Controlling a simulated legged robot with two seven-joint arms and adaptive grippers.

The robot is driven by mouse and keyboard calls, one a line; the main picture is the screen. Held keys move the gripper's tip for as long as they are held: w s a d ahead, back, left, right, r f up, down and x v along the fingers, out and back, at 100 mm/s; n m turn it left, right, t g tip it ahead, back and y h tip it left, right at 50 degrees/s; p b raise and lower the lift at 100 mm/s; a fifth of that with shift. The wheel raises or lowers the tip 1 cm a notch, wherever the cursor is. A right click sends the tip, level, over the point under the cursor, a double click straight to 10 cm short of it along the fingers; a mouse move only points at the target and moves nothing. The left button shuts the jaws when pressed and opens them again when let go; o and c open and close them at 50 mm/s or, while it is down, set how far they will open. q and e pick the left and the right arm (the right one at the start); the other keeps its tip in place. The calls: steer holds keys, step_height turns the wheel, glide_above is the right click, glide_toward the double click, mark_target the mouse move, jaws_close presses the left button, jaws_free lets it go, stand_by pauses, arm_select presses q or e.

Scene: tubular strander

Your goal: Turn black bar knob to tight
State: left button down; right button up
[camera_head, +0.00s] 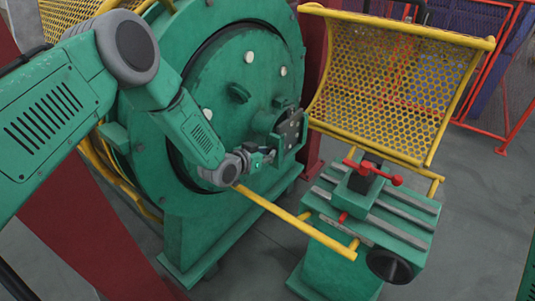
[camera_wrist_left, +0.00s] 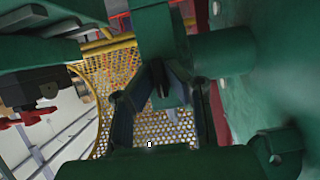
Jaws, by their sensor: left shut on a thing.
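My left gripper (camera_head: 272,156) reaches in from the left to the front of the big green round machine plate (camera_head: 245,90). Its fingers are at the green bracket with a dark plate (camera_head: 291,128) on the machine's right side. In the left wrist view the fingers of my left gripper (camera_wrist_left: 163,108) stand on both sides of a small dark bar, seemingly the black bar knob (camera_wrist_left: 161,82), below a green block. In the head view the knob is too small and covered to make out. Its turning angle cannot be told. My right gripper is in neither view.
A yellow mesh guard (camera_head: 395,80) stands open to the right. A yellow rail (camera_head: 300,222) runs below my left gripper. A green stand (camera_head: 345,262) with a red-handled clamp (camera_head: 372,171) is at the lower right. Grey floor is free further right.

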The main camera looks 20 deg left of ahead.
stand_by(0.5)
arm_select(q)
steer(key=c, duration=1.6)
jaws_free()
steer(key=v, duration=1.2)
steer(key=shift+f, duration=0.15)
steer(key=s+f+n+g+y, duration=0.2)
steer(key=s+f+g, duration=0.4)
steer(key=s+f, duration=0.7)
steer(key=s+a+g+y, duration=0.1)
steer(key=s+g, duration=0.1)
steer(key=s, duration=0.5)
steer(key=s+a+f+n+g, duration=0.1)
steer(key=s+a+g, duration=0.1)
steer(key=s, duration=0.6)
steer(key=s+a+f+g+y, duration=0.1)
steer(key=s+g, duration=0.1)
steer(key=s, duration=0.6)
steer(key=shift+a+y, duration=0.15)
steer(key=shift+y, duration=0.15)
